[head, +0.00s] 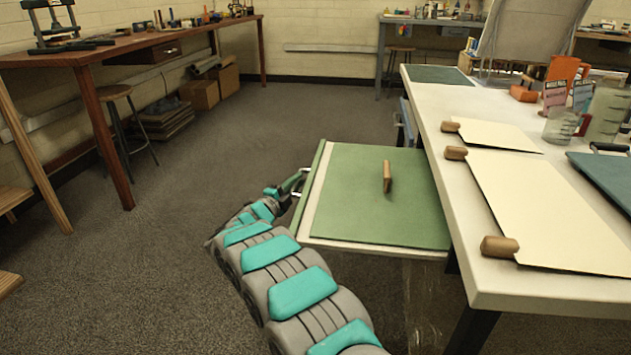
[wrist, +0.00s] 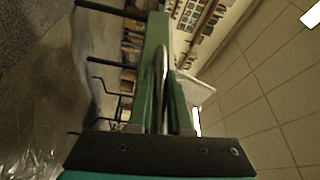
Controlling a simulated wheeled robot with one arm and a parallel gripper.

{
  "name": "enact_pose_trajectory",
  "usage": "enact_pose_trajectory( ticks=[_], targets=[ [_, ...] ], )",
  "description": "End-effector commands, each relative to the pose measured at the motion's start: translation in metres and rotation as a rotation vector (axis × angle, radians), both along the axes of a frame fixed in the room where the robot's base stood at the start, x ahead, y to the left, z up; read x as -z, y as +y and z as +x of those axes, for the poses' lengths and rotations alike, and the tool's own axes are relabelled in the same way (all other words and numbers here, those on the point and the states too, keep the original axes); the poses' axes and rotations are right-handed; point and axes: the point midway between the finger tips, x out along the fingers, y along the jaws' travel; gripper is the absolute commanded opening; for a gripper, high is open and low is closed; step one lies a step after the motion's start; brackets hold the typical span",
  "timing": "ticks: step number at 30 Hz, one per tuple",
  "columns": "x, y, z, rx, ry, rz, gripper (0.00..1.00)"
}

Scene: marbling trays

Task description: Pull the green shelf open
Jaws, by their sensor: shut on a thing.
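The green shelf (head: 345,215) sticks out from the left side of the white table, with a pale rim around a green surface. In the wrist view my gripper (wrist: 160,100) is shut on the handle. The fingertips are small and partly hidden in the head view.
The white table (head: 490,105) holds cream sheets (head: 550,205) with wooden blocks, jars and a dark blue tray (head: 608,175). A wooden bench (head: 130,45) with a stool (head: 118,92) stands at the left. The grey floor (head: 200,140) left of the shelf is clear.

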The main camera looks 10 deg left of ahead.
Motion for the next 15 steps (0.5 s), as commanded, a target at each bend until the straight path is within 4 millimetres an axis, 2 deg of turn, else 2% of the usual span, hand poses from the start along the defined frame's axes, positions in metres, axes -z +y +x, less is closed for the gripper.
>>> enact_pose_trajectory(
  ticks=[6,15],
  targets=[
    [0.001,0.021,0.000,0.000,0.002,0.001,0.00],
    [0.003,0.027,0.000,0.002,0.004,0.000,0.00]
  ],
)
